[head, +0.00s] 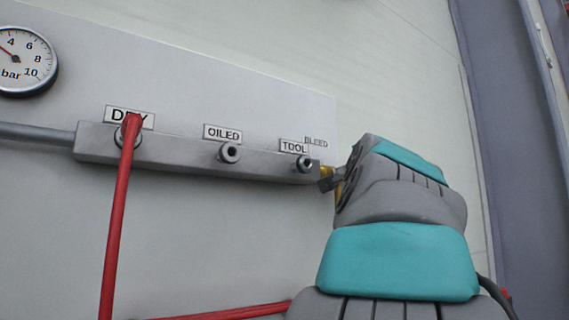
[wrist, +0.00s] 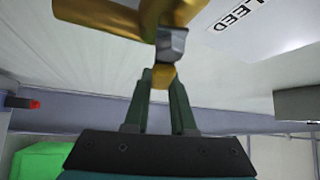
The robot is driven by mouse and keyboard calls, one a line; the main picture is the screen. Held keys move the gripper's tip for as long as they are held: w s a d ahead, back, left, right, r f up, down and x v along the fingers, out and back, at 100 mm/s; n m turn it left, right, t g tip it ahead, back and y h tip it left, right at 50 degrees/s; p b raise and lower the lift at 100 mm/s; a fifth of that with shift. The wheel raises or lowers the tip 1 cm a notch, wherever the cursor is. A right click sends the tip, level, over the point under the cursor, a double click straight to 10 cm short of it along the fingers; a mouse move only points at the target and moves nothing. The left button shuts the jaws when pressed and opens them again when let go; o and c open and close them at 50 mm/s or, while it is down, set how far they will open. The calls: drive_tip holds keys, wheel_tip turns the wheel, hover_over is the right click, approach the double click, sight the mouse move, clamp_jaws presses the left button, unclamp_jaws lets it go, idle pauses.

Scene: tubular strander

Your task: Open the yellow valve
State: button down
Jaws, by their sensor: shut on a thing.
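The yellow valve (head: 325,171) sits at the right end of the grey manifold bar, under the BLEED label, and my wrist partly hides it in the head view. In the wrist view the brass-yellow valve (wrist: 105,17) fills the top, with a grey nut-like piece below it and a small yellow end below that. My gripper (wrist: 162,80) has its two dark green fingers shut on this yellow end. In the head view my arm hides most of the fingers. How far the valve is turned cannot be told.
The manifold bar (head: 185,152) has outlets labelled DRY, OILED and TOOL. A red hose (head: 117,220) hangs from the DRY outlet, and another red hose (head: 235,312) runs low behind my arm. A pressure gauge (head: 22,62) is at the upper left.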

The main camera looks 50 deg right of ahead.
drive_tip(key=shift+d+f+m+g, duration=0.1)
drive_tip(key=shift+f+m+g, duration=0.35)
drive_tip(key=shift+m+g, duration=0.15)
drive_tip(key=c, duration=0.7)
unclamp_jaws()
drive_tip(key=shift+c, duration=0.2)
drive_tip(key=shift+s, duration=0.1)
